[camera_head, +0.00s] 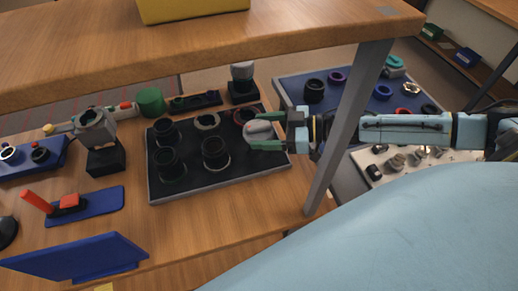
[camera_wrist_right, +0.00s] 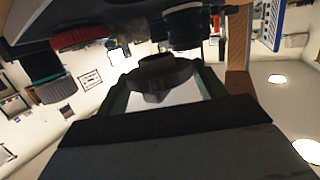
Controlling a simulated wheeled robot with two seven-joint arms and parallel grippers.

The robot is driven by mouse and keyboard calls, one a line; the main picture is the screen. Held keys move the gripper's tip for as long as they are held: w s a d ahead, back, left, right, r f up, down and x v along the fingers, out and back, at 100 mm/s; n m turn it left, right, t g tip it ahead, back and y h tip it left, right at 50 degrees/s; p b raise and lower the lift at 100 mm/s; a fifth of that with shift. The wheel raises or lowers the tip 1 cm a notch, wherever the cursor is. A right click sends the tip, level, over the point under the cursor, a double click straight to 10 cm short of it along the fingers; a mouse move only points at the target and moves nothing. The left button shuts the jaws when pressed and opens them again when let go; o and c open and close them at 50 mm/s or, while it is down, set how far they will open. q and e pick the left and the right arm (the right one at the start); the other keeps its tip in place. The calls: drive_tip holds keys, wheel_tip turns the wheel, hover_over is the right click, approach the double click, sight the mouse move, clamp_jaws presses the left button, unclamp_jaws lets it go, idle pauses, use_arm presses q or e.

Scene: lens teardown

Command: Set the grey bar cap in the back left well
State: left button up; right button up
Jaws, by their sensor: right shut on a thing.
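The grey bar cap (camera_head: 258,127) is between the fingers of my right gripper (camera_head: 262,135), which is shut on it. They are over the right part of the black tray (camera_head: 240,176); I cannot tell the height of the cap above it. In the right wrist view the cap (camera_wrist_right: 162,75) looks dark, with a raised bar, between the green fingers of the gripper (camera_wrist_right: 166,92). Several dark lens rings stand on the tray, including one at its back left (camera_head: 165,131) and a larger one near its middle (camera_head: 215,151). My left gripper is not in view.
A table leg (camera_head: 345,130) and a raised wooden shelf (camera_head: 300,50) stand close to my right arm. A green cylinder (camera_head: 151,101) and a black stand (camera_head: 106,158) are behind and left of the tray. A blue tray (camera_head: 292,88) lies at the back right.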

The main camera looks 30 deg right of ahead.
sight(264, 154)
wheel_tip(264, 154, down, 6)
drive_tip(key=shift+a+r+b, duration=0.1)
drive_tip(key=shift+b, duration=0.55)
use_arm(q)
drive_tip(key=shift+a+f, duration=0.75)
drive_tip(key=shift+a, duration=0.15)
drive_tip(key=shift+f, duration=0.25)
use_arm(e)
drive_tip(key=shift+f, duration=0.6)
drive_tip(key=o, duration=0.9)
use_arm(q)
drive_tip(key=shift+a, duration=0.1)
use_arm(e)
drive_tip(key=shift+o, duration=0.2)
